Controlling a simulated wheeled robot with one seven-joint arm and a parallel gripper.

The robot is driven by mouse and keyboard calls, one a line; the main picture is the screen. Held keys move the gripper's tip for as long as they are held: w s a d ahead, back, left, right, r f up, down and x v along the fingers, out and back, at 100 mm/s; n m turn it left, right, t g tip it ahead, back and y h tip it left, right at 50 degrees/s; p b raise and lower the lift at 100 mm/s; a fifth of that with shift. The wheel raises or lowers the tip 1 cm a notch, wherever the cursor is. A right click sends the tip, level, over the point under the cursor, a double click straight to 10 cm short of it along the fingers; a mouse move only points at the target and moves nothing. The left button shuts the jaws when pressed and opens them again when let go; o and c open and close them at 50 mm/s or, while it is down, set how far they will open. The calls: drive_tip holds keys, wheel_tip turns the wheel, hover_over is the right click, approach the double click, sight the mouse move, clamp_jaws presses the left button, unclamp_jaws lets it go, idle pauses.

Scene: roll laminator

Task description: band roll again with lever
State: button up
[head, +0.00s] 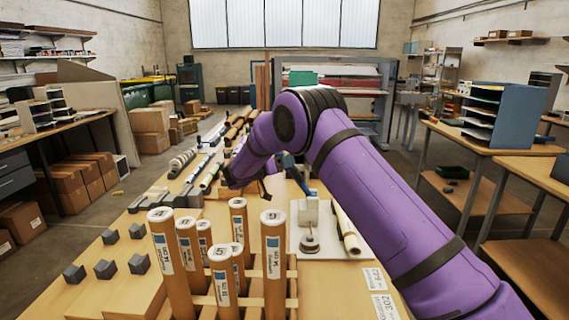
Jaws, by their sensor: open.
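A cream roll (345,230) with dark marks around it lies on a white board (322,246) on the wooden table. Beside it on the board are a pale block (308,212) and a small round metal piece with an upright pin (309,242). A blue lever-like part (292,168) shows behind the board, partly covered by my purple arm; I cannot tell what it is joined to. My gripper (266,188) is open over the table, left of and beyond the board. Its fingers are small and dark here, and I see nothing between them.
Several numbered upright tubes (274,262) stand in a wooden rack at the table's front. Grey blocks (106,269) sit at the left. Long rolls (212,172) lie farther back. Labels (375,280) lie front right. A large machine (337,80) stands behind.

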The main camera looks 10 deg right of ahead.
drive_tip(key=shift+w+d, duration=0.15)
drive_tip(key=shift+d, duration=0.2)
drive_tip(key=shift+c, duration=0.3)
